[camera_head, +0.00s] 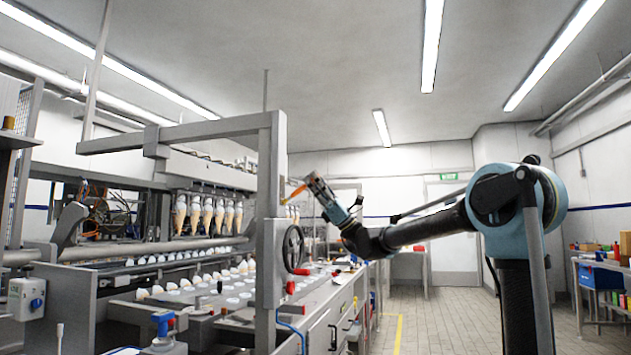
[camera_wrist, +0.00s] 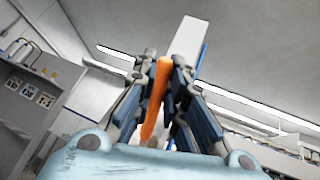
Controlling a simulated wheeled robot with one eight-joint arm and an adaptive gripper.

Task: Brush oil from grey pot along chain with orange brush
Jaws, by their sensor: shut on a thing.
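My gripper (camera_head: 318,190) is raised beside the upright post of the machine, at the right end of its frame. It is shut on the orange brush (camera_head: 297,191), which points left and slightly down in the head view. In the wrist view the orange brush (camera_wrist: 155,100) stands between the two dark fingers of my gripper (camera_wrist: 163,92). The brush's bristle end is too small to make out. I cannot pick out the grey pot or the chain with certainty in either view.
A grey machine frame (camera_head: 271,200) with a handwheel (camera_head: 293,249) stands close to my gripper. Several cones (camera_head: 207,216) hang in a row on the machine. A bench (camera_head: 335,300) with drawers runs along its front. The tiled floor (camera_head: 425,320) is clear. Shelves with a blue bin (camera_head: 597,278) stand at right.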

